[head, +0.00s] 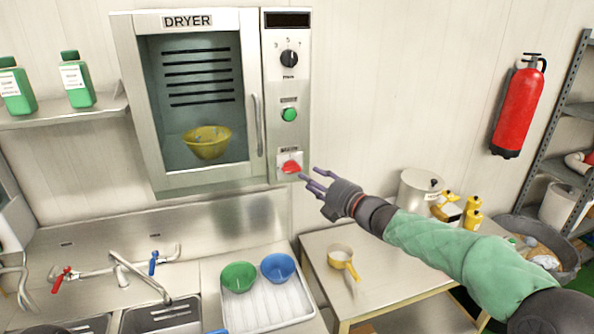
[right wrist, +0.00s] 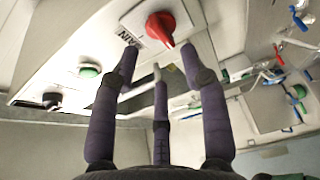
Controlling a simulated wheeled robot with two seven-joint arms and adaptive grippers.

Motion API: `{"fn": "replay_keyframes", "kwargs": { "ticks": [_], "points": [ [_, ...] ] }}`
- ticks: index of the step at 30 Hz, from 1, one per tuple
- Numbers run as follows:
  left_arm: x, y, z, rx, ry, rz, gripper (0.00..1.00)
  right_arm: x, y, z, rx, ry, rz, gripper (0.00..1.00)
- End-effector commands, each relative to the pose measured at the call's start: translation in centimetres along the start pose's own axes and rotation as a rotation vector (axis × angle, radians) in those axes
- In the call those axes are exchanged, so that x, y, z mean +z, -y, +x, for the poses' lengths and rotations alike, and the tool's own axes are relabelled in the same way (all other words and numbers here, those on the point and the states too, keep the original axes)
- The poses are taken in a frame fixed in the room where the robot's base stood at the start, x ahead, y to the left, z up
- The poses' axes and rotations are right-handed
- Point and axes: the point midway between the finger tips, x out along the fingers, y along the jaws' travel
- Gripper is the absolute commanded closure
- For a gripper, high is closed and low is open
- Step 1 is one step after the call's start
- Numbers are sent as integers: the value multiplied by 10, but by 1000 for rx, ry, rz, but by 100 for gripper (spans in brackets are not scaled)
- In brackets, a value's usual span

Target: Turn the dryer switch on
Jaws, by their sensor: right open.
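The dryer (head: 188,20) is a steel wall cabinet with a glass door. Its control panel is on the right. The main switch, a red knob (head: 290,167) on a pale plate, sits low on that panel. The red knob also shows in the right wrist view (right wrist: 160,24), beside a label reading MAIN. My right gripper (head: 310,180) is open and empty just right of the knob. In the right wrist view its purple fingers (right wrist: 160,58) spread below and around the knob, seemingly apart from it. My left gripper does not show.
A green button (head: 289,115) and a black dial (head: 289,58) sit above the red knob. The door handle (head: 257,125) is left of the panel. A yellow bowl (head: 207,141) is inside. A sink and a tray (head: 262,318) with bowls are below. A pot (head: 418,190) stands right.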

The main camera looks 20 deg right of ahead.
Motion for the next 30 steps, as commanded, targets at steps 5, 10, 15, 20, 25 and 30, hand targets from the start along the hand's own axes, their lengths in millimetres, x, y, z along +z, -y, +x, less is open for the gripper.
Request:
{"fn": "replay_keyframes", "kwargs": {
  "ticks": [5,10,15,20,25,30],
  "points": [
    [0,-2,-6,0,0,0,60,-1,0,33,-1,-2,2,55],
    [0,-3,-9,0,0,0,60,0,-1,54,0,-1,1,55],
    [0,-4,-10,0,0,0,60,0,0,65,-1,0,1,55],
    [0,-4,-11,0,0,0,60,0,1,67,-1,1,2,55],
    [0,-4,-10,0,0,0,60,0,1,67,-1,1,2,55],
    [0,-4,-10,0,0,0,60,0,1,67,-1,1,2,100]
  ]
}}
